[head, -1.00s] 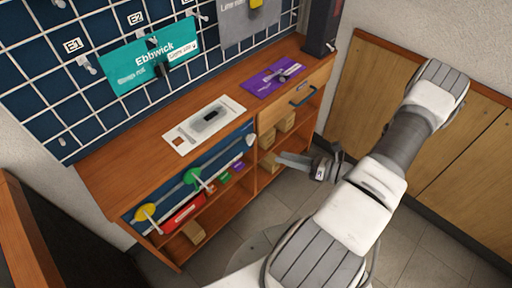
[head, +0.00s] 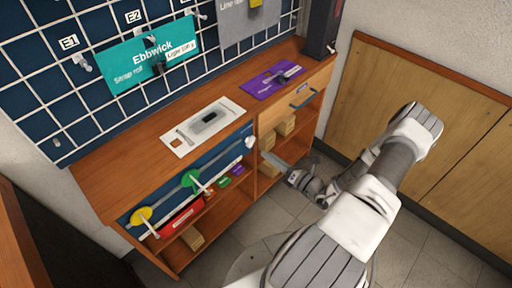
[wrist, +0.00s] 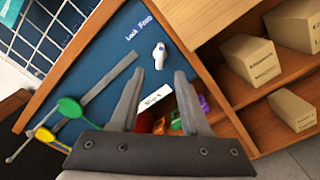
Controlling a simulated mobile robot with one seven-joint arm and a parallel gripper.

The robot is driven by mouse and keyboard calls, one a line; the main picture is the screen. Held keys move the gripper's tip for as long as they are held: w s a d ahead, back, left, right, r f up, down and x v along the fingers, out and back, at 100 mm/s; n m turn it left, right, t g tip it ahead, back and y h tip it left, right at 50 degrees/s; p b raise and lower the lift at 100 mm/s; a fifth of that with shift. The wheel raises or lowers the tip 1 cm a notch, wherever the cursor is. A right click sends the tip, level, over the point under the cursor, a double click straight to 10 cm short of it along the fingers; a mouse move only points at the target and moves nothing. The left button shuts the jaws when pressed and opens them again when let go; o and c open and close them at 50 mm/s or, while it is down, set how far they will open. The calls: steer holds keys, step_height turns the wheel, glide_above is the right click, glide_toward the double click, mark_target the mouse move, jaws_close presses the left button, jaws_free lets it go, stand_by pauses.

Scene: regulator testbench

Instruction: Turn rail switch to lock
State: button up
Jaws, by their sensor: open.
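A small white knob, apparently the rail switch (wrist: 160,56), sits on the blue front panel (wrist: 108,52) of the wooden bench. Small white lettering reading "Lock" and "Free" is beside it. In the head view the knob (head: 250,142) is at the right end of the panel. My gripper (wrist: 158,82) is open and empty. In the wrist view the knob shows just beyond and between its fingertips, apparently apart from them. In the head view my gripper (head: 275,160) is low in front of the bench, right of the knob.
A green lever (head: 191,180) and a yellow lever (head: 141,216) are on the panel's left. Shelves below hold a red item (head: 181,216) and several boxes (wrist: 250,59). A grey device (head: 208,118) and purple card (head: 273,80) lie on top. Open floor lies in front.

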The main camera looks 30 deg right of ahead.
mark_target(251, 142)
steer(key=b+x, duration=0.1)
steer(key=x, duration=0.6)
steer(key=shift+w, duration=0.1)
jaws_close()
